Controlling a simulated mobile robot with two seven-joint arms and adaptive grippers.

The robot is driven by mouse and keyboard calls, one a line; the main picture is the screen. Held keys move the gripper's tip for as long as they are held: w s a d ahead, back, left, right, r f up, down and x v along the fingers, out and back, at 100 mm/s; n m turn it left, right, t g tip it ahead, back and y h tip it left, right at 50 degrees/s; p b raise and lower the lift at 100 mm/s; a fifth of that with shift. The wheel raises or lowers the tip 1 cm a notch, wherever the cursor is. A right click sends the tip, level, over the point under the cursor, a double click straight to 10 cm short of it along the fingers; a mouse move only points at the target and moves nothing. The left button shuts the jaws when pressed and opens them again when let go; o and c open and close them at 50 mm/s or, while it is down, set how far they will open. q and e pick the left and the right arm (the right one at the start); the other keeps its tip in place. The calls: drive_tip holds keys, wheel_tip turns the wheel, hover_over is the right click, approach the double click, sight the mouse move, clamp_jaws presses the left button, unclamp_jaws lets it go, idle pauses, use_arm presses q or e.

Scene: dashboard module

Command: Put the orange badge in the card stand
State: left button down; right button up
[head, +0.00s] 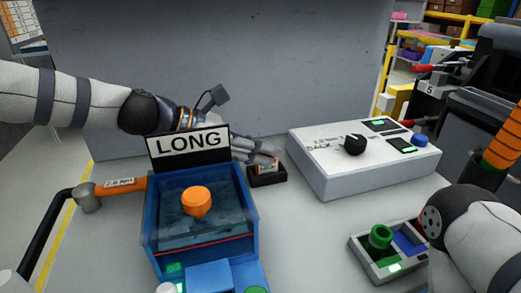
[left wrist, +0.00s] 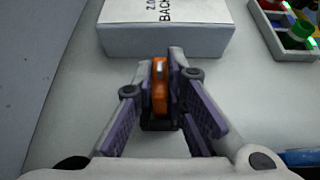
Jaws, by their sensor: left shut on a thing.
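My left gripper (head: 268,156) reaches behind the blue LONG box and is shut on the orange badge (head: 266,168). In the left wrist view the badge (left wrist: 160,85) stands upright and edge-on between the fingertips of my left gripper (left wrist: 163,62). The small black card stand (head: 267,180) is directly below the badge; it also shows in the left wrist view (left wrist: 159,124). The badge's lower edge meets the stand in the picture. I cannot tell how deep it sits in the slot. My right gripper is out of view.
The blue LONG box (head: 250,235) with an orange knob stands close in front. A white control box (head: 335,172) is right of the stand. A hammer (head: 90,197) lies left; a small button tray (head: 375,262) is at front right. A grey wall (head: 270,60) rises behind.

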use_arm(q)
drive_tip(key=c, duration=1.6)
unclamp_jaws()
drive_tip(key=shift+f, duration=0.1)
drive_tip(key=shift+c, duration=0.2)
drive_tip(key=shift+r, duration=0.25)
drive_tip(key=p+v, duration=0.2)
drive_tip(key=v, duration=1)
drive_tip(key=shift+f, duration=0.1)
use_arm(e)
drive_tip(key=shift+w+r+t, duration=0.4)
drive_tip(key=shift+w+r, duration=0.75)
